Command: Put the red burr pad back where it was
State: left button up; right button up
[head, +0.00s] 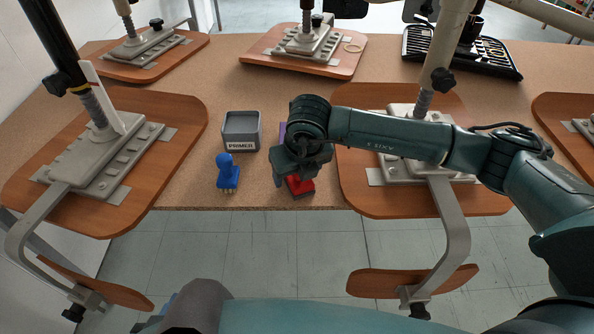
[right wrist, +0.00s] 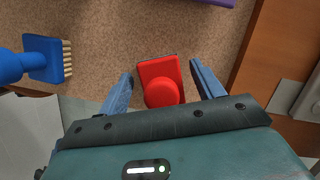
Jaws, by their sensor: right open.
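The red burr pad (head: 300,186) lies on the brown tabletop close to its front edge, partly hidden by my right gripper in the head view. In the right wrist view the red pad (right wrist: 160,80) has a flat block and a round knob. My right gripper (head: 292,182) is above it; in the right wrist view its blue fingers (right wrist: 160,82) stand open on either side of the pad, with a gap on each side. My left gripper is not in view.
A purple thing (head: 283,130) shows partly behind my gripper. Upturned chair seats (head: 118,207) flank the space; a black tray (head: 460,52) is at the back right.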

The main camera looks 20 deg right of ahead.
aim_at(302, 188)
jog(key=shift+r, duration=0.3)
jog(key=v, duration=1.2)
jog(key=s+a+f+n+g+y, duration=0.3)
jog(key=s+a+g+y, duration=0.45)
jog(key=s+a, duration=0.6)
jog(key=s+a+r+m+t+y, duration=0.1)
jog(key=a+r+m+y, duration=0.2)
jog(key=r+y, duration=0.3)
jog(key=s+a+r+m+y, duration=0.1)
jog(key=a+r+m+y, duration=0.25)
jog(key=y, duration=0.35)
jog(key=w+d+f+m+t+h, duration=0.25)
jog(key=w+d+m+t, duration=0.2)
jog(key=m+t, duration=0.6)
jog(key=w+d+f+m+t+h, duration=0.25)
jog(key=w+d+m+t, duration=0.2)
jog(key=m+t, duration=0.6)
jog(key=s+d+f+m+g+h, duration=0.3)
jog(key=s+d+f+m+h, duration=0.1)
jog(key=f, duration=0.6)
jog(key=s+d+f+m+g+h, duration=0.3)
jog(key=f+m+h, duration=0.4)
jog(key=f, duration=0.3)
jog(key=shift+s+d+f, duration=0.4)
jog(key=shift+s+d, duration=0.1)
jog(key=shift+d, duration=0.65)
